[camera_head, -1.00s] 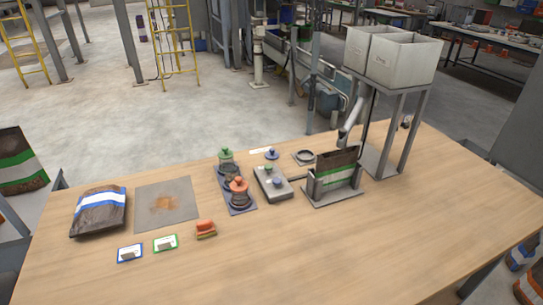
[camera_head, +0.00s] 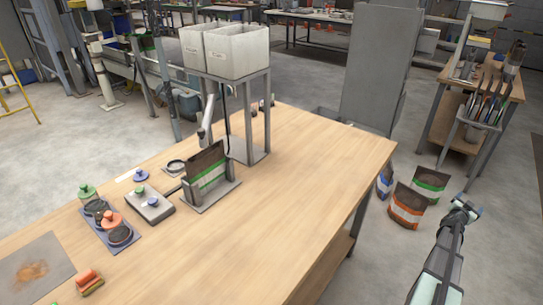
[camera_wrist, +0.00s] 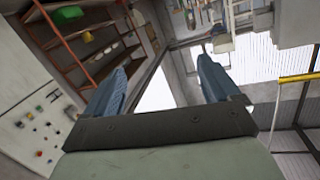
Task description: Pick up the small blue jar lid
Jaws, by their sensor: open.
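The small blue jar lid (camera_head: 141,176), with a knob on top, lies on the table (camera_head: 270,215) just behind the grey button box (camera_head: 150,207). My gripper (camera_head: 468,207) is far to the right, beyond the table's right edge and over the floor. In the wrist view my gripper (camera_wrist: 160,72) has its two blue fingers spread, with nothing between them. The wrist view does not show the lid.
A green lid (camera_head: 87,191) and an orange lid (camera_head: 111,219) are at the rack left of the button box. A bag holder (camera_head: 209,190) and hopper stand (camera_head: 265,120) rise to the right. Bags (camera_head: 407,206) lie on the floor. The table's front right is clear.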

